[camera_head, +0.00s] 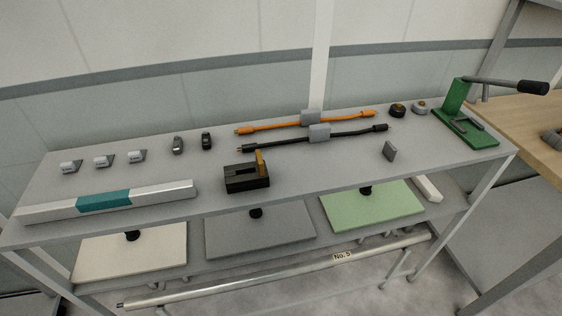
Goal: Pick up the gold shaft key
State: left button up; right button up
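The gold shaft key (261,163) stands upright in a black block-shaped holder (246,180). The holder sits near the front edge of the grey shelf top (330,171), about the middle of its length. The upper part of the key shows above the holder; its lower end is hidden in it. Neither of my grippers shows in the head view.
Behind the holder lie an orange cable (280,125) and a black cable (285,142). A long silver and teal bar (150,196) lies to the left. Shelf around the holder is clear.

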aim_at(259, 159)
jog(key=l, duration=1.5)
